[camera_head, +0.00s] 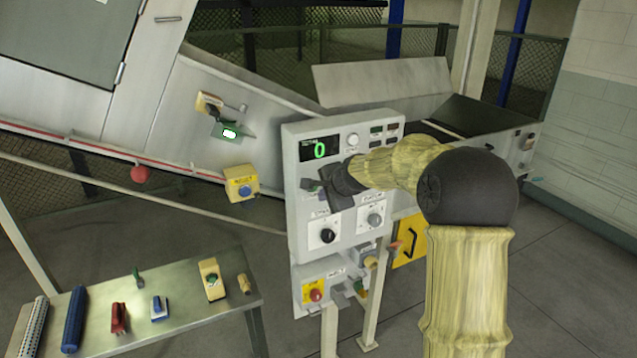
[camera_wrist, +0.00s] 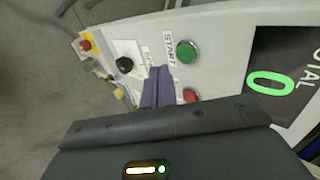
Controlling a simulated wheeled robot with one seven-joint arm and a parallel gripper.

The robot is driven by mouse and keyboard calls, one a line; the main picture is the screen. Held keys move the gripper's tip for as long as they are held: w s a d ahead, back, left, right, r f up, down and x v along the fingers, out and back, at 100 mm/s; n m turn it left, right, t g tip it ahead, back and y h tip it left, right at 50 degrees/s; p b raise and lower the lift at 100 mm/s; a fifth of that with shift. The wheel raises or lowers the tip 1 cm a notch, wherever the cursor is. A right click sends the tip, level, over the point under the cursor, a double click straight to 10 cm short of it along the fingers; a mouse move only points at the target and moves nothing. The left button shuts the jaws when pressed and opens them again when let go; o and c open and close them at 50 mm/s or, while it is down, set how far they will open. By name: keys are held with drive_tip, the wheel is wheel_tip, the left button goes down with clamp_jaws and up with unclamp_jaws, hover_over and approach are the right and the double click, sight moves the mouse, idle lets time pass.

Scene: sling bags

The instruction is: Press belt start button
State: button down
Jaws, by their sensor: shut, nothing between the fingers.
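The control panel (camera_head: 296,145) stands in the middle of the head view, with a display reading a green 0. In the wrist view the round green button labelled START (camera_wrist: 187,51) is in plain sight. My gripper (camera_head: 314,187) is in front of the panel's left part and hides the green button in the head view. In the wrist view my gripper (camera_wrist: 158,78) is shut and empty. Its fingertips appear just left of and below the green button, between it and a black knob (camera_wrist: 124,64). I cannot tell whether they touch the panel.
Below the panel is a box with a red button (camera_head: 316,295). A metal table (camera_head: 190,325) at lower left holds several small items. A yellow box with a blue button (camera_head: 241,184) is left of the panel.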

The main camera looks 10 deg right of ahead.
drive_tip(key=shift+w+a+r+p, duration=0.1)
drive_tip(key=shift+w+a+p, duration=0.3)
drive_tip(key=shift+w, duration=0.5)
drive_tip(key=shift+w+a+p, duration=0.15)
drive_tip(key=shift+w+p, duration=0.45)
drive_tip(key=shift+w, duration=0.3)
drive_tip(key=shift+w, duration=0.1)
drive_tip(key=shift+w+a+r, duration=0.25)
drive_tip(key=shift+w+r, duration=0.05)
drive_tip(key=shift+w, duration=0.2)
